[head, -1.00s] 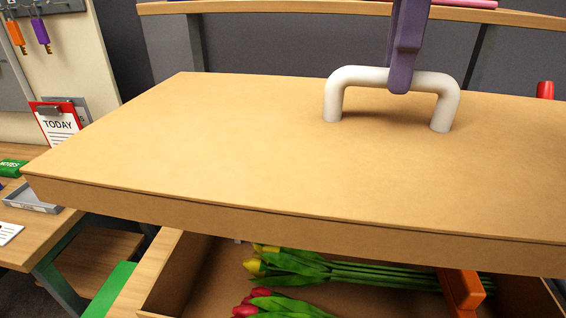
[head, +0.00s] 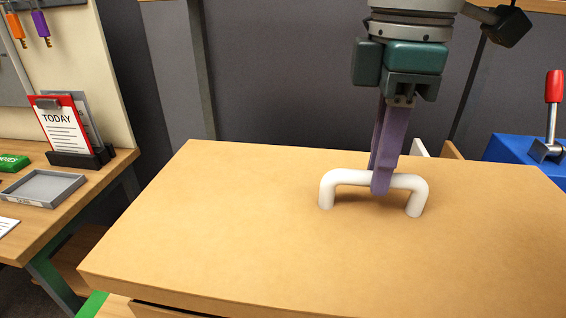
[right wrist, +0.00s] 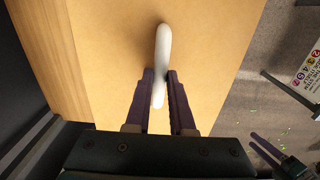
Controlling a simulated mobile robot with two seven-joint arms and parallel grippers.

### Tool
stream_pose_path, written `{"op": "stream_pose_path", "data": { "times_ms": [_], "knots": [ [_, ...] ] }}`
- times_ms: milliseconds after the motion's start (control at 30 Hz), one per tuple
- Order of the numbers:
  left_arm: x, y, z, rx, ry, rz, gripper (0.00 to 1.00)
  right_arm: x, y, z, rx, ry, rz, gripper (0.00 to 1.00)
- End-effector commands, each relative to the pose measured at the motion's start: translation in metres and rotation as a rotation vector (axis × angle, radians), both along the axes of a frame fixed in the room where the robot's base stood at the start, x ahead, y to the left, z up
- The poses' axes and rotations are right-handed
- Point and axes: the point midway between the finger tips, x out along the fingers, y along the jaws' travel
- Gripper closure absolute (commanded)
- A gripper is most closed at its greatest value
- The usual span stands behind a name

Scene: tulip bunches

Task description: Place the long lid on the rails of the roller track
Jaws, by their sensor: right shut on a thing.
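The long lid (head: 270,255) is a broad tan board with a white arched handle (head: 345,178) on top. It fills the lower middle of the head view and looks nearly level. My right gripper (head: 382,190) is shut on the handle from above. In the right wrist view its purple fingers (right wrist: 160,90) sit on either side of the handle bar. My left gripper (right wrist: 268,150) shows small at the lower right of that view, its two fingers apart and empty. The roller track's rails are not clearly visible; I cannot tell whether the lid touches anything below.
A wooden edge (head: 120,308) shows below the lid's front left corner. A side table at left holds a grey tray (head: 42,188) and a red clipboard (head: 60,125). A blue block with a red-knobbed lever (head: 554,88) stands at right behind the lid.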

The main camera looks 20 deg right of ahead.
Motion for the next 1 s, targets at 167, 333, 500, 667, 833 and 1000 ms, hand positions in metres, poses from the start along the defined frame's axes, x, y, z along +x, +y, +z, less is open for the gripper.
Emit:
{"op": "stream_pose_path", "data": {
  "times_ms": [167,333,500,667,833,1000],
  "knots": [
    [0.000,0.001,-0.002,0.005,0.000,-0.004,0.50,0.000,0.000,-0.031,0.001,0.001,-0.001,1.00],
    [0.000,0.002,-0.003,0.009,0.000,-0.005,0.50,0.000,0.000,-0.047,0.000,0.001,-0.001,1.00],
    [0.000,0.002,0.011,0.010,0.001,-0.006,0.50,0.000,0.000,-0.068,0.000,0.002,-0.001,1.00],
    [0.000,0.002,0.010,0.009,0.000,-0.005,0.50,0.000,0.000,-0.075,0.000,-0.001,0.001,1.00],
    [0.000,0.002,0.009,0.009,0.000,-0.005,0.50,0.000,0.000,-0.076,0.000,0.000,0.001,0.71],
    [0.000,0.002,0.010,0.005,-0.001,-0.004,0.50,0.000,0.000,-0.075,-0.001,-0.001,0.000,0.52]
  ]
}}
